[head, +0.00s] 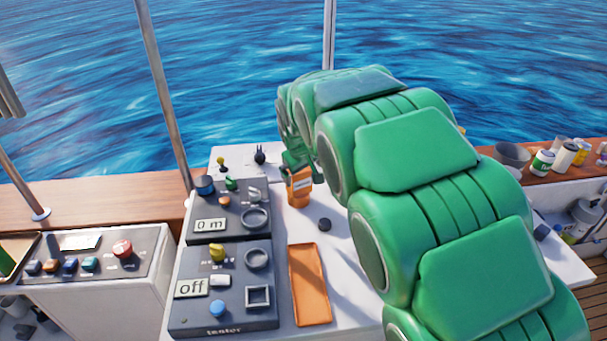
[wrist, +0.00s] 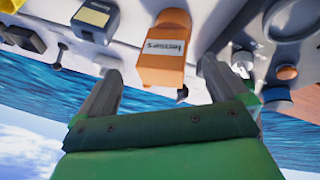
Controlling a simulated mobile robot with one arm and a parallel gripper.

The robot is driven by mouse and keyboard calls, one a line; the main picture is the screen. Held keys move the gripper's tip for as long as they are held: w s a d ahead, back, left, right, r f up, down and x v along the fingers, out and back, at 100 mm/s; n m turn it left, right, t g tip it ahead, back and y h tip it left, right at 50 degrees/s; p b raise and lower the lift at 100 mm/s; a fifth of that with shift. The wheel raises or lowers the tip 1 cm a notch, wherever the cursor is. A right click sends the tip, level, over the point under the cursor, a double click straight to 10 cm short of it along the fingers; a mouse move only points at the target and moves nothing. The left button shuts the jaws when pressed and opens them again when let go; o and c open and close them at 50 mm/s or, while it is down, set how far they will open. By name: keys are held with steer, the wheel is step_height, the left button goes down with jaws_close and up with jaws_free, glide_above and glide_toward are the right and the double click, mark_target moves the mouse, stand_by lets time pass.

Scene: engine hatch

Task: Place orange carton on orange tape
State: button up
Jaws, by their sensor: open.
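The orange carton (head: 299,190) stands on the white counter, right of the upper dark panel. My gripper (wrist: 160,68) is open, with a dark finger on each side of the carton and a visible gap to both. In the head view my green arm reaches from the right to just behind the carton, and its fingers are mostly hidden. A flat orange rectangle (head: 310,285) with a rim lies nearer on the counter; I cannot tell whether it is tape.
Dark control panels (head: 222,290) with knobs stand left of the orange rectangle. Cups and cans (head: 543,162) line the wooden ledge at right. My arm hides much of the counter's right side.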

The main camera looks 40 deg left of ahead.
steer(key=v, duration=0.8)
